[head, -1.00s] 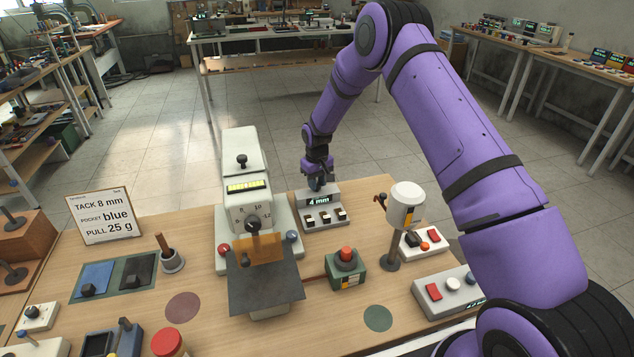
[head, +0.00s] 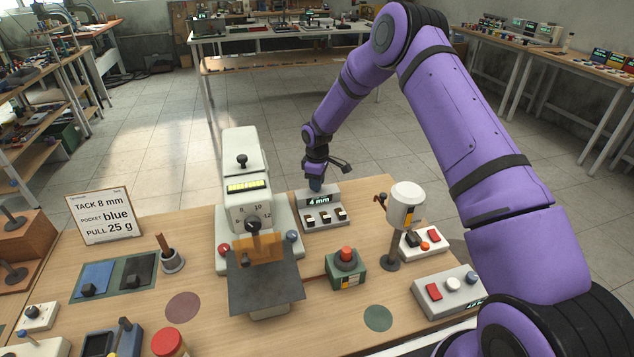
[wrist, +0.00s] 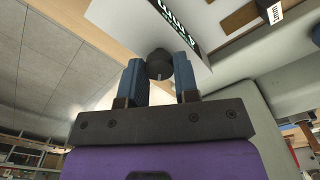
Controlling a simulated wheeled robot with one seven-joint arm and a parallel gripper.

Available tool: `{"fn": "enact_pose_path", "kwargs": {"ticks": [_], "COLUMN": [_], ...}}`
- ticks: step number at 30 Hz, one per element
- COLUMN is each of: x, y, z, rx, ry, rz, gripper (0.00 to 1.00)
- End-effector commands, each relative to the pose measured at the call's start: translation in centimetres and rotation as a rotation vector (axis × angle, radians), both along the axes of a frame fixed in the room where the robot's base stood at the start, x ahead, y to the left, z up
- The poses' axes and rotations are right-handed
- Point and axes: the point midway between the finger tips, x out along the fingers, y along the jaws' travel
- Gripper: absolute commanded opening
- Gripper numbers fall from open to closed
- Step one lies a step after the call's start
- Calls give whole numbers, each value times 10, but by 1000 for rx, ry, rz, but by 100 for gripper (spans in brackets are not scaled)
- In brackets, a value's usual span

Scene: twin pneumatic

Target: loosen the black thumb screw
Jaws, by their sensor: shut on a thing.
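The black thumb screw (wrist: 159,65) shows in the wrist view as a round dark knob with a small pale mark. It sits beside the small grey box with the "4 mm" display (head: 320,200). My gripper (wrist: 160,72) has its two blue fingers on either side of the screw and is shut on it. In the head view my gripper (head: 316,185) points down at the back of the display box, and the screw itself is hidden there.
The white machine (head: 242,160) with a dial stands close left of my gripper. A white cylinder on a post (head: 405,207) stands to the right. A sign (head: 99,215) reads "TACK 8 mm, POCKET blue, PULL 25 g". Open floor lies behind the bench.

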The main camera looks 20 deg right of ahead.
Motion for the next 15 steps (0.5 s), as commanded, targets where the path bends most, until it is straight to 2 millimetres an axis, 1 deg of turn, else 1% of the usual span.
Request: {"fn": "enact_pose_path", "kwargs": {"ticks": [6, 15], "x": [0, 0], "y": [-1, -1], "z": [0, 0], "rx": [1, 0], "ry": [-1, 0], "rz": [188, 382], "gripper": [5, 5]}}
